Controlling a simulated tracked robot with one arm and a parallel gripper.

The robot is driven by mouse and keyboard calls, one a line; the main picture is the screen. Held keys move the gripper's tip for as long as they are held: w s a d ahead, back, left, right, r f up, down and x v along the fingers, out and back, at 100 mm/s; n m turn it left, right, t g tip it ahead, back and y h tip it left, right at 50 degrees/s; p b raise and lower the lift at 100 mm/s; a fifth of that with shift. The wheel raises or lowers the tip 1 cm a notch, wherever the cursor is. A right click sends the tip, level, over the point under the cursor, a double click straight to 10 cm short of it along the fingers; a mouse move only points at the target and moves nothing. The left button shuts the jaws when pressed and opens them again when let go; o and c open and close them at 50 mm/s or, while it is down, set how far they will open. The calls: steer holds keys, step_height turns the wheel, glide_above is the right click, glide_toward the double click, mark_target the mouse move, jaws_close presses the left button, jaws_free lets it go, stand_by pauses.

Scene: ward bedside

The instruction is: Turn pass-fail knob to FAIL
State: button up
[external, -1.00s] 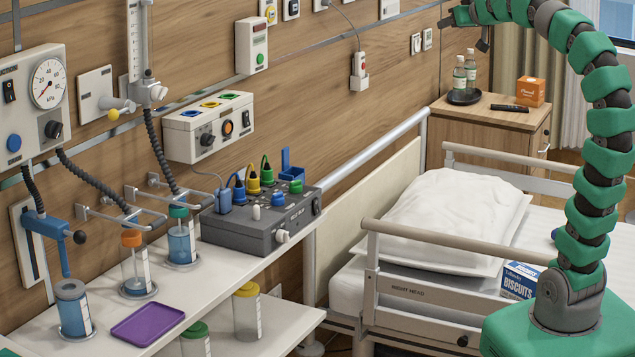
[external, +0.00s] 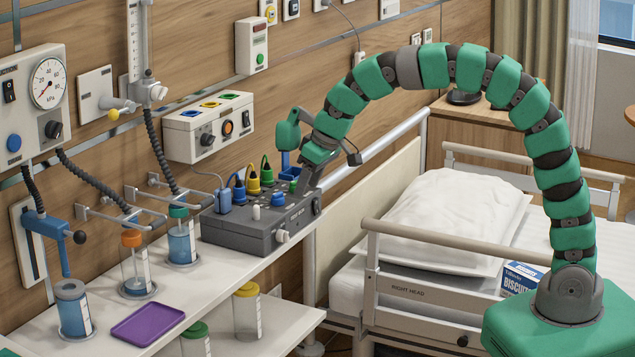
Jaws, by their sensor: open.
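The dark grey test box (external: 240,236) sits on the white shelf. A pale knob (external: 283,237) is on its front face, and a white switch-like piece (external: 256,213) and a blue knob (external: 278,199) are on top. No PASS or FAIL marking is readable, so I cannot tell which knob is the pass-fail one or how it is set. My gripper (external: 306,184) is open, pointing down at the right rear of the box top. It hides part of the green knob (external: 295,186) and the box's right end. I cannot tell whether it touches anything.
Blue, yellow and green plugs (external: 252,183) with cables stand along the box's back. A wall unit (external: 180,142) is above left. Jars (external: 181,246) and a purple tray (external: 148,324) stand left. The bed rail (external: 375,155) runs close to the right.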

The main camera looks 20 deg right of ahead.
mark_target(287, 232)
steer(key=b+x, duration=0.1)
steer(key=x, duration=1.3)
steer(key=shift+s+a+f+b, duration=0.1)
steer(key=shift+b, duration=0.2)
steer(key=c, duration=1)
